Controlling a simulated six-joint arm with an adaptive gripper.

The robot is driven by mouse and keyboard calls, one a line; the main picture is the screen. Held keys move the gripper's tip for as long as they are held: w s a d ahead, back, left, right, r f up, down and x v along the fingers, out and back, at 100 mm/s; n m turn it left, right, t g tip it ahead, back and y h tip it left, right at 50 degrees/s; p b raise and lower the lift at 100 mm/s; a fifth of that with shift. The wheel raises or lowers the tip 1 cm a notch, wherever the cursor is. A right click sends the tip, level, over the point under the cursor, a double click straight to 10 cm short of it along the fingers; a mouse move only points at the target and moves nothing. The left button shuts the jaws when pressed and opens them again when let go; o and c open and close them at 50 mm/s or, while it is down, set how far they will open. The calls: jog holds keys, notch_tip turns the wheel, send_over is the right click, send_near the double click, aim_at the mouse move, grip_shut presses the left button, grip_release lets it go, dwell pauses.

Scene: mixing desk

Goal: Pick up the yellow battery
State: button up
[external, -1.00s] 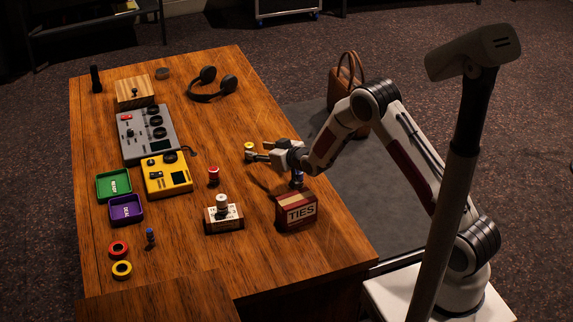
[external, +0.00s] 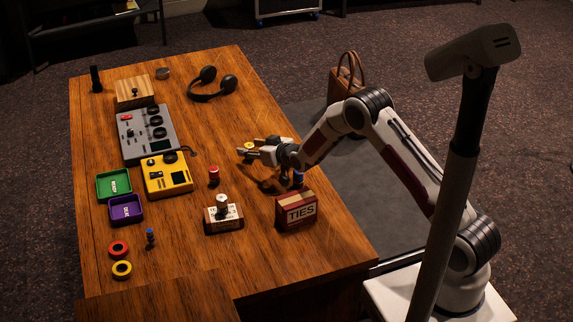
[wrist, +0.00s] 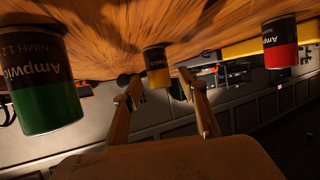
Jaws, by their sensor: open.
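The yellow battery (external: 249,145) stands on the desk, its lower part hidden behind my gripper in the external view. In the wrist view the yellow battery (wrist: 157,70) is upside down, black at one end, and lies ahead of the fingers, in line with the gap between them. My gripper (external: 243,151) is open and roughly level, low over the desk, pointing left. In the wrist view my gripper (wrist: 165,98) shows two fingers spread apart with nothing between them. I cannot tell the exact distance to the battery.
A green battery (wrist: 45,85) is close on the left of the wrist view. A red battery (wrist: 280,45) stands to the right and shows in the external view (external: 213,176). The yellow device (external: 167,176), grey mixer (external: 146,134) and TIES box (external: 296,211) stand around.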

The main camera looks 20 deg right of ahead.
aim_at(252, 147)
grip_shut()
jog(key=shift+r, duration=0.2)
dwell(0.3)
jog(key=shift+r, duration=4.85)
